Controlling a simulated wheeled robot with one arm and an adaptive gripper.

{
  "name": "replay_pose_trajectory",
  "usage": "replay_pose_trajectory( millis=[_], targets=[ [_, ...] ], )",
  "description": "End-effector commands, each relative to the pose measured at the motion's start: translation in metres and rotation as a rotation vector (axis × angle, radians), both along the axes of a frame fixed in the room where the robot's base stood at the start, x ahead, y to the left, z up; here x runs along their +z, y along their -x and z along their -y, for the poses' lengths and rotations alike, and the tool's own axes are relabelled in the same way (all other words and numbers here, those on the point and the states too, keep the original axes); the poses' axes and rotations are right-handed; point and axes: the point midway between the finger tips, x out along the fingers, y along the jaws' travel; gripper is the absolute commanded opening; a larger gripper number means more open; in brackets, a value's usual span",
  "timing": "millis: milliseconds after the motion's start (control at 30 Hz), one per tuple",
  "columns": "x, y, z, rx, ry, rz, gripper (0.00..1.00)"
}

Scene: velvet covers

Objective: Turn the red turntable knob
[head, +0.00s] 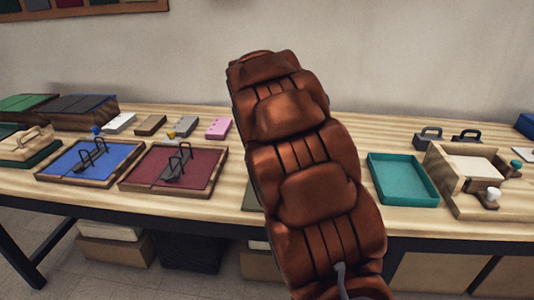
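I see no red knob and no clear turntable in the head view. The middle of the table is hidden behind my brown padded arm, so a knob there would not show. A dark red panel in a wooden tray (150,185) lies left of my arm, with black wire handles on it. At the right, a wooden box (456,207) has a white knob (492,194) and a teal knob (516,164) at its right side. My gripper's fingers do not show.
A blue-panelled tray (75,165) lies at the left of the wooden table (345,122). Small blocks, including a pink one (218,128), stand behind the trays. A teal tray (402,181) lies right of my arm.

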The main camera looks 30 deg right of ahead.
Motion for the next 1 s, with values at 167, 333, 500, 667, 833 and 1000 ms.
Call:
replay_pose_trajectory(
  millis=[167,333,500,667,833,1000],
  targets=[
    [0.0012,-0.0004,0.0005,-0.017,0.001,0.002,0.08],
    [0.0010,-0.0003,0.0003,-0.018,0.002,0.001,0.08],
    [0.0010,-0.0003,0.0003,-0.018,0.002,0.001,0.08],
    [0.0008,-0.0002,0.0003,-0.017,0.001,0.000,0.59],
    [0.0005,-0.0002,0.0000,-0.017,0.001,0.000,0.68],
    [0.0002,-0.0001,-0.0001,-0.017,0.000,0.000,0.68]
  ],
)
